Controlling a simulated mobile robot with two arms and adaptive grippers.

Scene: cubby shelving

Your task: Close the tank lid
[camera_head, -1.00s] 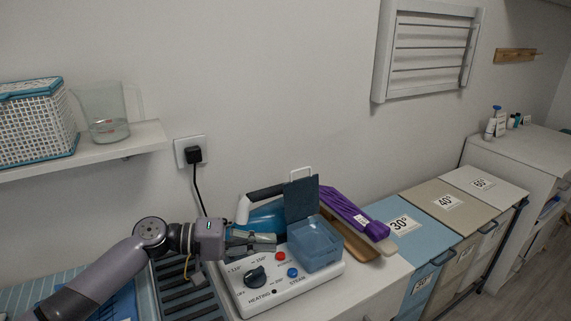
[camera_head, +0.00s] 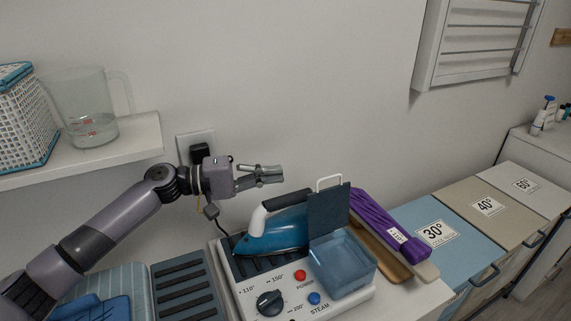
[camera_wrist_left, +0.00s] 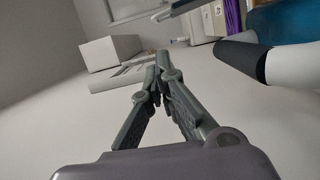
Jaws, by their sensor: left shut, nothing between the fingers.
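The tank (camera_head: 343,264) is a translucent blue box on the right part of the steam station (camera_head: 252,291). Its dark grey-blue lid (camera_head: 328,211) stands upright, open, at the tank's back left edge. My left gripper (camera_head: 279,174) is shut and empty, raised above and behind the iron, left of the lid and apart from it. In the left wrist view its fingers (camera_wrist_left: 160,62) meet at the tips with nothing between them. My right gripper is not in view.
A blue iron (camera_head: 276,233) with a black and white handle rests left of the lid. A purple folded cloth (camera_head: 385,220) lies on a board to the right. A shelf (camera_head: 100,146) with a jug (camera_head: 84,112) is at upper left. The wall stands close behind.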

